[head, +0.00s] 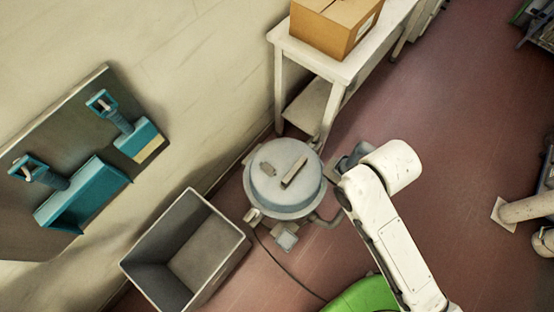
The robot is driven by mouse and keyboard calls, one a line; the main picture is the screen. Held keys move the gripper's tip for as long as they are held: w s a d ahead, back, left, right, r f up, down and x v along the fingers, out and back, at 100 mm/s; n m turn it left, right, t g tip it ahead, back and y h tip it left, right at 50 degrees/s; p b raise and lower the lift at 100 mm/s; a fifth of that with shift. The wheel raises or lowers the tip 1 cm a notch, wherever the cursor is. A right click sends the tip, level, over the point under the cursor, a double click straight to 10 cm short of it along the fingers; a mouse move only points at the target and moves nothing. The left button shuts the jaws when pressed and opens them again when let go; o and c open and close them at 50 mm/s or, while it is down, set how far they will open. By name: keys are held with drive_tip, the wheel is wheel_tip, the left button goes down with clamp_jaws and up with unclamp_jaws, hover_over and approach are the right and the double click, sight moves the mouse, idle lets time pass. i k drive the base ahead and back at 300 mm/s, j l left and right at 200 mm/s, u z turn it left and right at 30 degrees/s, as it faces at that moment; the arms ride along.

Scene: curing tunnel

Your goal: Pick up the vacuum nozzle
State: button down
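A round grey canister (283,182), which looks like the vacuum, stands on the floor in the head view, with a handle on its lid. A short tube curves out at its lower right. A small pale grey block (286,238) sits at its lower edge; I cannot tell whether this is the nozzle. My white arm reaches up from the bottom right. A dark blue-grey part that seems to be my gripper (351,158) shows at the arm's end, just right of the canister. Its fingers are not clear, and I see nothing certain in it.
An open grey bin (150,272) stands left of the canister by the wall. A white table (345,68) with a cardboard box (336,24) stands behind. A cable crosses the floor. Red floor at right is mostly clear.

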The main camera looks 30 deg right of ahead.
sight(362, 148)
drive_tip(key=k+j+z, duration=0.6)
drive_tip(key=k+z, duration=0.3)
drive_tip(key=k, duration=0.05)
